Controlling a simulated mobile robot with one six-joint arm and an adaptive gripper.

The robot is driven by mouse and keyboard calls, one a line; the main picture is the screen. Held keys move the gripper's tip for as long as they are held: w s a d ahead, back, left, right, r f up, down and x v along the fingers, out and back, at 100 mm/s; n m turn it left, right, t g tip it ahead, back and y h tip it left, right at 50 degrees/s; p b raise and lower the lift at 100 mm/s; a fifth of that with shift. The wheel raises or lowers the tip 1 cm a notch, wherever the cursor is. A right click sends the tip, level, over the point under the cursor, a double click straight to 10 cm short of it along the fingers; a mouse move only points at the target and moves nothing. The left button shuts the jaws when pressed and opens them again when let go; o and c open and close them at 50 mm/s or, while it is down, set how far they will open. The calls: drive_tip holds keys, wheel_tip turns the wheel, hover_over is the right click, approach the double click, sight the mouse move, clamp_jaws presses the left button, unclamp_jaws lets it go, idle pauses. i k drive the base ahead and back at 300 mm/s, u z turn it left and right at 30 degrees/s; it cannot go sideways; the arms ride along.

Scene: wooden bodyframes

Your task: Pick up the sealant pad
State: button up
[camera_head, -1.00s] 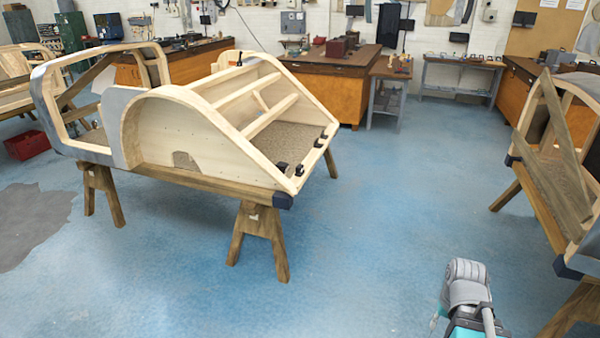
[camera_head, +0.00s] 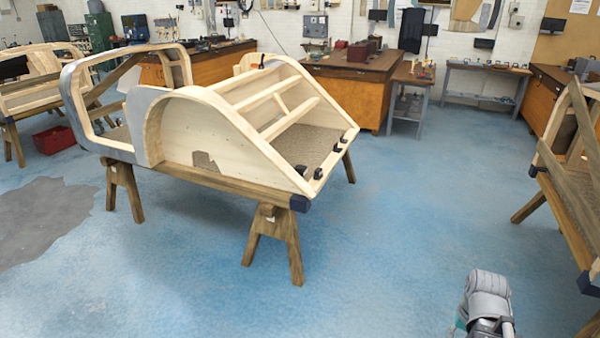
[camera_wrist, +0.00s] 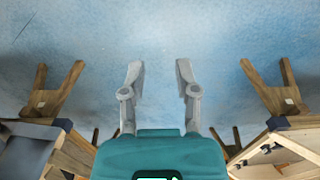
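I cannot make out a sealant pad in either view. My gripper (camera_wrist: 159,76) shows in the wrist view with its two grey fingers apart and nothing between them. Blue floor lies behind the fingers. In the head view a grey part of my arm (camera_head: 487,298) shows at the lower right, and the fingers cannot be made out there.
A wooden bodyframe (camera_head: 210,132) stands on trestles (camera_head: 275,240) at centre left, with small black pieces (camera_head: 318,174) on its edge. Another bodyframe (camera_head: 578,205) is at the right edge. Benches (camera_head: 350,85) line the back. Blue floor between (camera_head: 400,230) is clear.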

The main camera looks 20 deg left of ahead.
sight(318, 171)
drive_tip(key=k, duration=0.65)
drive_tip(key=u, duration=0.55)
drive_tip(key=i, duration=0.95)
drive_tip(key=u, duration=0.8)
drive_tip(key=i, duration=1.8)
drive_tip(key=z, duration=0.8)
drive_tip(key=i, duration=0.55)
drive_tip(key=z, duration=0.5)
